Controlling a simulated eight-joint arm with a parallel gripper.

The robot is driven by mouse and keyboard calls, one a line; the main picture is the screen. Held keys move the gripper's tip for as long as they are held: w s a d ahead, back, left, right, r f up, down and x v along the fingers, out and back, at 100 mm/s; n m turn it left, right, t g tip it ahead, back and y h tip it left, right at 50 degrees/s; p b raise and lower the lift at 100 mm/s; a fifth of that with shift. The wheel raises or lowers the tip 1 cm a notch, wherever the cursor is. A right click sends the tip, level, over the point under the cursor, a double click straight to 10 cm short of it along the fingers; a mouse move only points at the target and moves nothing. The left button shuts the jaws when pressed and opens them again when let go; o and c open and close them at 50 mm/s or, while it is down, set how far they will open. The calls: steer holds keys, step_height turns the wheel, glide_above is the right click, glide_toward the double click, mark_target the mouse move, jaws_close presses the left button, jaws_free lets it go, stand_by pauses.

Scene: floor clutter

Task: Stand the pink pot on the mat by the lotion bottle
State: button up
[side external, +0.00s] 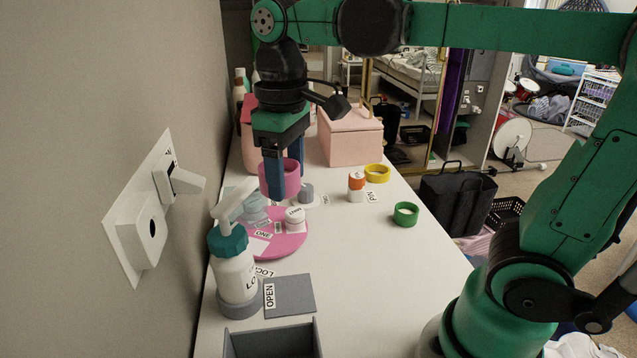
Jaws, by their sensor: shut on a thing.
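The pink pot (292,184) is between the blue fingers of my gripper (281,186), which is shut on it. The pot looks upright, beyond the round pink mat; I cannot tell whether its base touches the table. The lotion bottle (235,275) is white with a teal collar and a pale pump, and stands on a grey round base near the wall at the front left. A flat grey square mat (295,293) with an OPEN label lies just right of the bottle, with nothing standing on it.
The round pink mat (290,246) carries a small white jar (295,220) and labels. Behind are a grey cylinder (306,192), an orange-and-white bottle (356,187), yellow (377,173) and green (406,214) rings and a pink box (350,140). A grey tray (318,340) is in front.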

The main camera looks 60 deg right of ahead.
mark_target(294, 296)
step_height(294, 296, down, 20)
steer(key=shift+a+r, duration=0.1)
steer(key=shift+r, duration=0.05)
stand_by(0.5)
steer(key=o, duration=1.2)
steer(key=shift+o, duration=0.2)
step_height(294, 296, up, 13)
steer(key=s+d+m+t, duration=0.1)
steer(key=d+m+t, duration=0.1)
steer(key=t, duration=0.5)
steer(key=shift+d+m, duration=0.4)
steer(key=shift+m, duration=0.1)
steer(key=shift+s, duration=0.1)
